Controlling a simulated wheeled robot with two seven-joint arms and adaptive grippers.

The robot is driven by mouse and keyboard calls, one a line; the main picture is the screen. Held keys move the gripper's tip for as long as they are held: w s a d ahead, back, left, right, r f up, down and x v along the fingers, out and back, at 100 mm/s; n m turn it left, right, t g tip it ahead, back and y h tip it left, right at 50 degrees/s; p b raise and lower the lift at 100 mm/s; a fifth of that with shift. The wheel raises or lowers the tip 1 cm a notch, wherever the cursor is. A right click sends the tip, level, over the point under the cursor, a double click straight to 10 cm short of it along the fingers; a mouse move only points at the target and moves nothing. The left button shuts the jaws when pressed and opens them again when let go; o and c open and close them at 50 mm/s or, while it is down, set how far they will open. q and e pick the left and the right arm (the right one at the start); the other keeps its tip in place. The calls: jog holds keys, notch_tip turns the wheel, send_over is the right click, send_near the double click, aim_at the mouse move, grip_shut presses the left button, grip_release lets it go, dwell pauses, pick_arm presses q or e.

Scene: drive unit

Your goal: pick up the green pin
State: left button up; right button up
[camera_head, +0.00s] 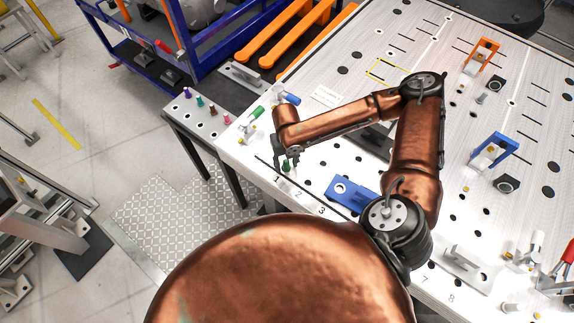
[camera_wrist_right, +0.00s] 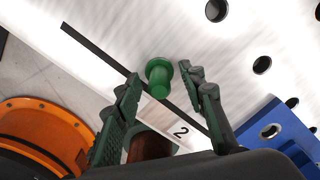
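The green pin (camera_wrist_right: 158,78) stands on the white perforated table top (camera_wrist_right: 130,35), close to the printed number 2 in the right wrist view. It also shows in the head view as a small green shape (camera_head: 286,167) under my right gripper (camera_head: 287,158). In the right wrist view my right gripper (camera_wrist_right: 160,82) has its two fingers apart, one on each side of the pin. The pin's head lies near the line between the fingertips, and a gap shows on both sides. My left gripper is not in view.
A blue plate (camera_head: 351,194) lies right of the pin. Several small coloured pins, one purple (camera_head: 187,92), stand on a side shelf at left. Blue (camera_head: 497,146) and orange (camera_head: 482,55) brackets stand farther right. The table's front edge is close to the pin.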

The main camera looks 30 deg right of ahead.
jog(key=shift+c, duration=0.4)
grip_shut()
jog(key=shift+r, duration=0.1)
